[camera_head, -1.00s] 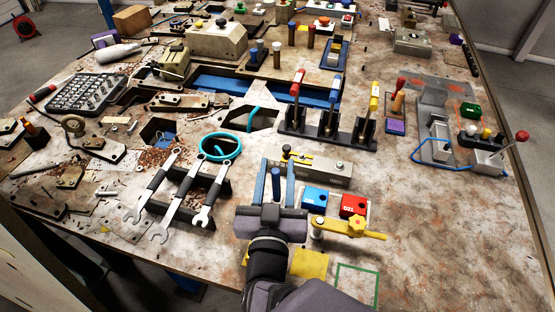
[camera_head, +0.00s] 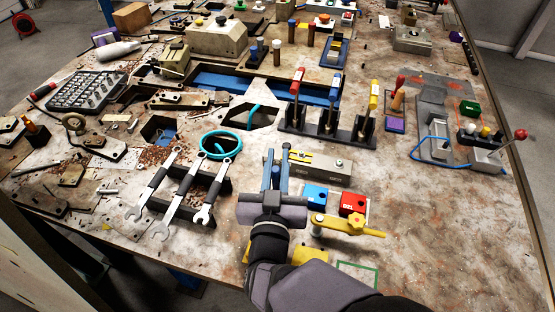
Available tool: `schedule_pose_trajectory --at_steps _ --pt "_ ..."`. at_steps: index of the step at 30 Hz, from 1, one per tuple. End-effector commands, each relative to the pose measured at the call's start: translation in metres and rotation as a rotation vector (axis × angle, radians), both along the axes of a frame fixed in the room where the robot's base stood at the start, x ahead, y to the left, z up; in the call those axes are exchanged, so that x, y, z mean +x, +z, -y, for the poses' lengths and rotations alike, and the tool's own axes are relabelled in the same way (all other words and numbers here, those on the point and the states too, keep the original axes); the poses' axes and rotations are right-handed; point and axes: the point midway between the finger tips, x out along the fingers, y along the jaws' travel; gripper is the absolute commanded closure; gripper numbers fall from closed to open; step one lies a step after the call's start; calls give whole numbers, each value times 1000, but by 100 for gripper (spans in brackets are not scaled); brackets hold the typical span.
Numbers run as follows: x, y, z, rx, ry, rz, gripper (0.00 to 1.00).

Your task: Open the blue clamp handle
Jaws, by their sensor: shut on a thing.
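My gripper (camera_head: 277,158) is low over the front middle of the table, its two blue-grey fingers close together, pointing away from me. It is shut on a narrow blue handle (camera_head: 276,176), mostly hidden between the fingers. The handle lies at the left end of a grey metal clamp block (camera_head: 335,171) with a yellow strip. The joint between handle and block is hidden by the fingers. Behind, a black rack (camera_head: 312,133) holds upright levers with a red grip (camera_head: 297,81), a blue grip (camera_head: 334,89) and a yellow grip (camera_head: 374,95).
Just right of my gripper are a blue box (camera_head: 315,196), a red box (camera_head: 353,203) and a yellow lever (camera_head: 358,227). Several wrenches (camera_head: 183,195) and a teal ring (camera_head: 221,146) lie left. The right front table is mostly bare.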

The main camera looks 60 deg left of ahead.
Motion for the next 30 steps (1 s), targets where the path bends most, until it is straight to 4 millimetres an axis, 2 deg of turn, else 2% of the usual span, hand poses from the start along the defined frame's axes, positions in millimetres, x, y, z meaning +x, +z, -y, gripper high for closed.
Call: schedule_pose_trajectory --at_steps 13,30 --pt "14 1 -12 -144 -4 -145 100" --pt "33 -26 -32 -447 -4 -447 100"
